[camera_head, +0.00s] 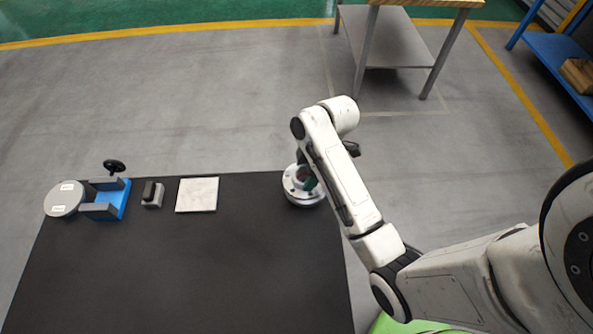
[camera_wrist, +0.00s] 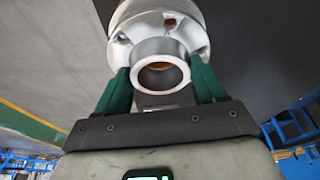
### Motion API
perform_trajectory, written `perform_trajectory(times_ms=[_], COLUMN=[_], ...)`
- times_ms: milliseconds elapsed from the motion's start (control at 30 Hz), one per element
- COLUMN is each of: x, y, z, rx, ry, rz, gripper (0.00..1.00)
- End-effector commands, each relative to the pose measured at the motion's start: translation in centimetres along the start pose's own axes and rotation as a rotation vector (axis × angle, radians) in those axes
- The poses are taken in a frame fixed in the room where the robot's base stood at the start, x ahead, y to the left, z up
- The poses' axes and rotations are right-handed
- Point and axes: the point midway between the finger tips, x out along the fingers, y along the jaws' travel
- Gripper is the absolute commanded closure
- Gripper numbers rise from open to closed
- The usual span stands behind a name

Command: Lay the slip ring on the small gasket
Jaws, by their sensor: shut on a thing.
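The slip ring (camera_wrist: 161,73), a short grey metal ring with an open bore, sits between the green fingers of my gripper (camera_wrist: 160,78) in the wrist view. The fingers are shut on its sides. Just beyond it is the white flanged shell (camera_wrist: 193,31) with holes around its flange. In the head view the shell (camera_head: 291,193) stands at the table's far right corner, with my gripper (camera_head: 308,181) over it. The slip ring is mostly hidden there. I cannot make out the small gasket, nor whether the ring touches the shell.
Along the far edge of the black table (camera_head: 190,265) are a grey round disc (camera_head: 64,198), a blue fixture (camera_head: 119,203), a small grey block (camera_head: 158,201) with a dark top and a pale square plate (camera_head: 197,194). The table's middle and front are clear.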

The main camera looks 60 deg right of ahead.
Motion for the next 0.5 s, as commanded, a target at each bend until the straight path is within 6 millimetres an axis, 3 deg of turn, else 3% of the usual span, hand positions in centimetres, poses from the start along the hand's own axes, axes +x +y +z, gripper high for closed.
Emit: perform_trajectory(times_ms=[167, 500], x=[0.59, 0.53], y=[-0.06, -0.09], z=[1.13, 1.15], rx=[-0.001, -0.002], ry=[0.001, 0.001], rz=[0.006, 0.005], gripper=[1.0, 1.0])
